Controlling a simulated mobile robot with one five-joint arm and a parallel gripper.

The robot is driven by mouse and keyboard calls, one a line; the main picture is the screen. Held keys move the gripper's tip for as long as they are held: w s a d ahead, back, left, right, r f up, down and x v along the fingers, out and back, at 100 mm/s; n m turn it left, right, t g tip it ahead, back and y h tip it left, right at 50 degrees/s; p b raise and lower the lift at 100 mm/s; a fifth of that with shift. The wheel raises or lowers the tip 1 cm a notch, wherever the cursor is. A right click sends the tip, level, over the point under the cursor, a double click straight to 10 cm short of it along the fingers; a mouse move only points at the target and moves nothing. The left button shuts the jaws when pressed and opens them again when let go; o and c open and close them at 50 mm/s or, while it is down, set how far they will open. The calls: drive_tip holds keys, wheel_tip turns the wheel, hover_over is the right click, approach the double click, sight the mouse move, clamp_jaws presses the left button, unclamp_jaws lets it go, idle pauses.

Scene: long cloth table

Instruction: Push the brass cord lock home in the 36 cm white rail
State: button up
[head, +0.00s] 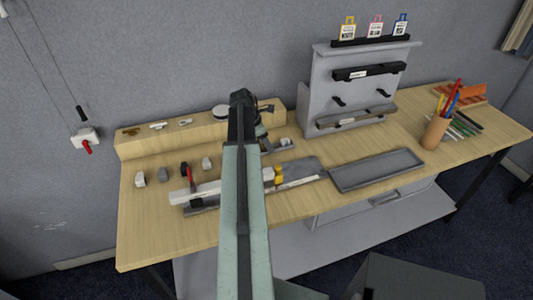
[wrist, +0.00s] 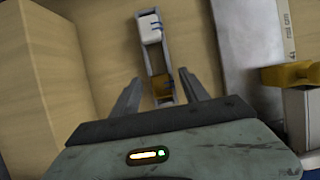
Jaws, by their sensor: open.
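A brass-coloured piece (wrist: 161,88), which looks like the cord lock, sits at the near end of a narrow grey holder (wrist: 172,52).
A yellow clamp (head: 279,175) stands at the rail, also in the wrist view (wrist: 290,75). A red-handled tool (head: 188,176) and small grey blocks (head: 140,179) are left. A wooden ledge (head: 150,143) runs behind. An empty grey tray (head: 375,170) and pen cup (head: 435,132) are right.

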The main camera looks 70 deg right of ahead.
drive_tip(key=shift+r, duration=0.1)
clamp_jaws()
drive_tip(key=shift+r, duration=0.1)
